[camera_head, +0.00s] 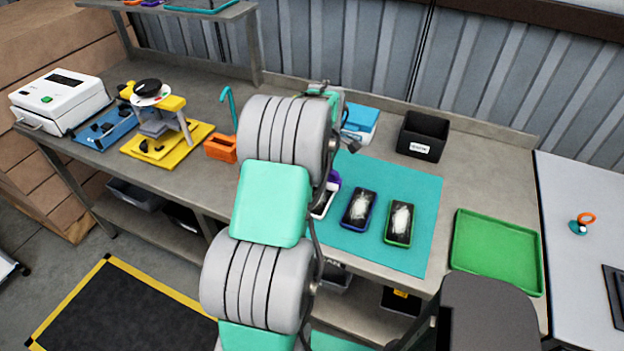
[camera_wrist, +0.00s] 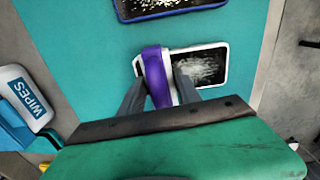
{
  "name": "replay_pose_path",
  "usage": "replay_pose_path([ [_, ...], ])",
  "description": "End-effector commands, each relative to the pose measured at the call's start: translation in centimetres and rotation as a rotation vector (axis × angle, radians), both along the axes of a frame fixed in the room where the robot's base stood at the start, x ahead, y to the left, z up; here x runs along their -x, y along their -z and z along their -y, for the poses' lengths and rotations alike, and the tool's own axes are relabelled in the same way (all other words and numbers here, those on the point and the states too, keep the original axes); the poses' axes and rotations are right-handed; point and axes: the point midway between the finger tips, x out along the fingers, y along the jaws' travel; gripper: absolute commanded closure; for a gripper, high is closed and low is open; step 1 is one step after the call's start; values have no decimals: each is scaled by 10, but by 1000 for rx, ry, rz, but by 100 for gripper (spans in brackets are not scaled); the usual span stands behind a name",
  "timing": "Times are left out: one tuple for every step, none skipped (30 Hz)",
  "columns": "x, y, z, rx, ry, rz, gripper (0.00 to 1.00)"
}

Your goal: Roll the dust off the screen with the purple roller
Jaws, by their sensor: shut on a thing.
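My gripper (camera_wrist: 159,92) is shut on the purple roller (camera_wrist: 155,72), just over the left part of the white-framed screen (camera_wrist: 222,72). I cannot tell whether the roller touches the glass. Pale dust shows on this screen right of the roller; its left part is partly hidden. In the head view my arm hides the gripper and most of this screen (camera_head: 326,203), and a bit of the purple roller (camera_head: 334,180) shows.
The screens lie on a teal mat (camera_head: 425,208). A black bin (camera_head: 423,136), a blue-and-white wipes box (camera_head: 360,122) and an empty green tray (camera_head: 497,250) stand around it. A yellow stand (camera_head: 165,145) and orange holder (camera_head: 220,148) are left of my arm.

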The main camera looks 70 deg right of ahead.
Motion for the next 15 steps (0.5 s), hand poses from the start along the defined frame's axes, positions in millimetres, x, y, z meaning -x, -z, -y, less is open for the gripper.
replay_pose_path([
  [0,1,-3,-1,-1,0,98],
  [0,1,-4,-1,-1,0,98],
  [0,1,-6,-1,-1,0,98],
  [0,0,-7,-1,-1,0,98],
  [0,0,-8,-1,-1,0,98],
  [-1,0,-12,-1,-1,0,98],
  [-1,0,-15,-1,-1,0,98],
  [-1,0,-18,-1,-1,0,98],
  [-1,0,-21,-1,-1,0,98],
  [-1,1,-24,-2,-1,0,98],
  [-1,0,-27,-1,-1,0,98],
  [-1,1,-30,-1,-1,0,98],
  [-1,1,-33,-1,-1,0,98],
  [-1,0,-36,-1,-1,0,98],
  [-1,0,-40,-1,-1,0,98],
])
